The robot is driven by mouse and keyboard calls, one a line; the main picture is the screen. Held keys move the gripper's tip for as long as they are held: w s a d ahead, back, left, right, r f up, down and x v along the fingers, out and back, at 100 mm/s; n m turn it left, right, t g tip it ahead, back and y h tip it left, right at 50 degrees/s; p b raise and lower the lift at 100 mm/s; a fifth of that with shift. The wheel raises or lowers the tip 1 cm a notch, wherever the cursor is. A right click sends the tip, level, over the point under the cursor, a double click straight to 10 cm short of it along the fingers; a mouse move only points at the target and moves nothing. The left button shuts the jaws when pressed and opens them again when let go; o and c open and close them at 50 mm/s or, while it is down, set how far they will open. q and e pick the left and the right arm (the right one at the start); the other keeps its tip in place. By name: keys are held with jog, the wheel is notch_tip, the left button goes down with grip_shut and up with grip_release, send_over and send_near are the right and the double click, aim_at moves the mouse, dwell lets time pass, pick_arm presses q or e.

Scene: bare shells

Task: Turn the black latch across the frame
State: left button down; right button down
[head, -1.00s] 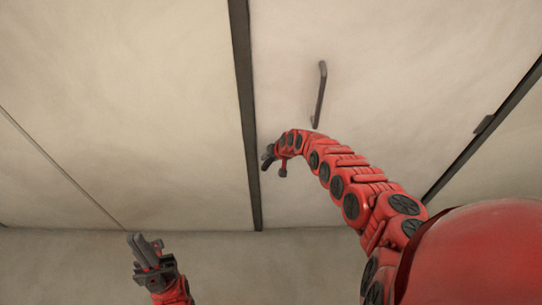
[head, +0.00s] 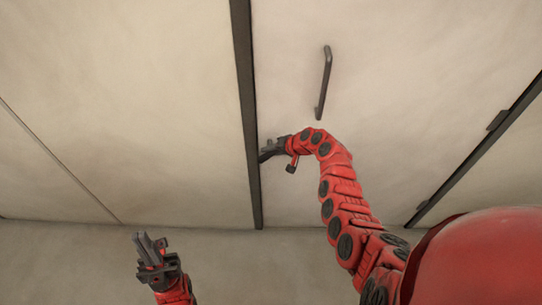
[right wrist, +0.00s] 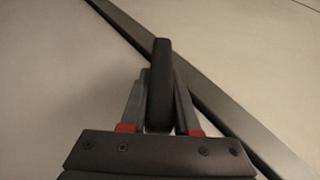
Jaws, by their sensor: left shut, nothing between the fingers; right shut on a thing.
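The black latch (right wrist: 160,88) shows in the right wrist view as a dark rounded bar between my right gripper's fingers (right wrist: 160,105). Its upper end overlaps the edge of the dark frame strip (right wrist: 215,95), and it lies at an angle to the strip. In the head view my right gripper (head: 268,152) is shut at the door's left edge, beside the frame strip (head: 246,105); the latch is too small and covered to make out there. My left gripper (head: 150,250) is shut and empty at the lower left, away from the door.
The pale door panel (head: 410,90) carries a dark bar handle (head: 324,83) above my right arm. A hinge (head: 497,120) sits on the dark strip at its right edge. A plain wall panel (head: 130,90) is left of the frame. Space around my left gripper is clear.

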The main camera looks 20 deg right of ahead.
jog(key=m+t+y+b, duration=0.1)
jog(key=y+b, duration=0.1)
jog(key=b, duration=0.5)
jog(key=t+y+b, duration=0.1)
jog(key=y+b, duration=0.1)
jog(key=b, duration=0.5)
jog(key=f+m+t+y+b, duration=0.1)
jog(key=t+y+b, duration=0.1)
jog(key=b, duration=0.5)
jog(key=shift+m+y, duration=0.3)
jog(key=shift+y, duration=0.3)
jog(key=shift+r+t+y+b, duration=0.3)
jog(key=shift+r+y+b, duration=0.1)
jog(key=shift+b, duration=0.6)
jog(key=c, duration=0.6)
grip_release()
jog(key=shift+c, duration=0.2)
jog(key=v, duration=1.7)
jog(key=shift+d, duration=0.15)
jog(key=shift+s, duration=0.15)
